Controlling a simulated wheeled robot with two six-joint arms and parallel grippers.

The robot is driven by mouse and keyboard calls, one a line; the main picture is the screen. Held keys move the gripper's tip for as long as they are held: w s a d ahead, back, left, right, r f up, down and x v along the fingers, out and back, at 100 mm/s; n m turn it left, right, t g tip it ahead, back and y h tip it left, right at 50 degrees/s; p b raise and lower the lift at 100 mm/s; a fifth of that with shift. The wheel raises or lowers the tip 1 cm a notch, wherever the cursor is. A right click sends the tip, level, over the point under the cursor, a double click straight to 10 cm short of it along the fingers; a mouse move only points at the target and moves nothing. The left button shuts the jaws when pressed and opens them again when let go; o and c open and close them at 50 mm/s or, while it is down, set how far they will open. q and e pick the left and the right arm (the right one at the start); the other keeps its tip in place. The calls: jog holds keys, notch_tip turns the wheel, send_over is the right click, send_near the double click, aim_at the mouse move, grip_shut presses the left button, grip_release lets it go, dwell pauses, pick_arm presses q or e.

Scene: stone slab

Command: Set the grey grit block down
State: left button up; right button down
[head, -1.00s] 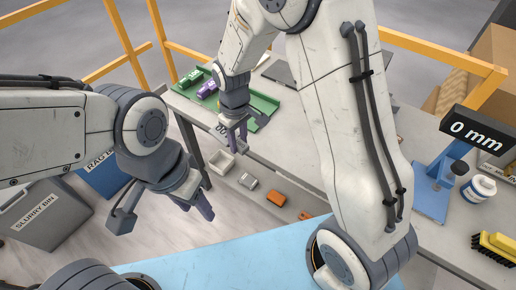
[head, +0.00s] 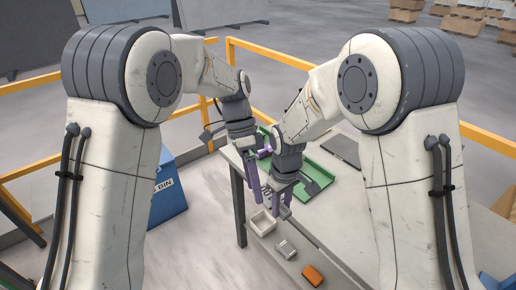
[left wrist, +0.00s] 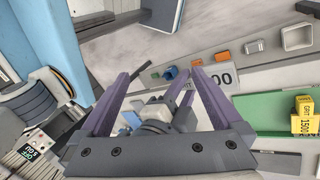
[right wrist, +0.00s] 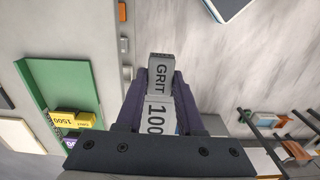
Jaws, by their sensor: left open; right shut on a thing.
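The grey grit block (right wrist: 158,88), marked GRIT 100, is gripped between the dark purple fingers of my right gripper (right wrist: 160,95) in the right wrist view. In the head view my right gripper (head: 282,198) points down near the table's left edge, and the block is mostly hidden there. My left gripper (head: 260,168) is just beyond it, close beside it. In the left wrist view the left gripper's purple fingers (left wrist: 162,95) stand wide apart. Pale and grey parts show between them; I cannot tell whether the fingers touch anything.
A green tray (head: 318,182) lies on the table, holding a yellow block (right wrist: 75,119) marked 1500. A white open container (head: 262,223), a small grey piece (head: 286,249) and an orange piece (head: 312,275) sit lower along the table's side. A blue bin (head: 168,200) stands left.

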aim_at(268, 192)
pick_arm(q)
jog(key=w+r+m+t, duration=0.1)
jog(key=w+m, duration=1)
jog(key=m, duration=0.2)
jog(key=shift+m, duration=0.4)
jog(key=x, duration=0.8)
jog(key=d+x, duration=0.1)
jog(key=x, duration=0.3)
jog(key=shift+w+d, duration=0.15)
jog(key=shift+w, duration=0.1)
jog(key=c, duration=1.2)
jog(key=shift+c, duration=1.4)
pick_arm(e)
jog(key=c, duration=0.9)
grip_release()
jog(key=shift+c, duration=0.2)
jog(key=o, duration=0.5)
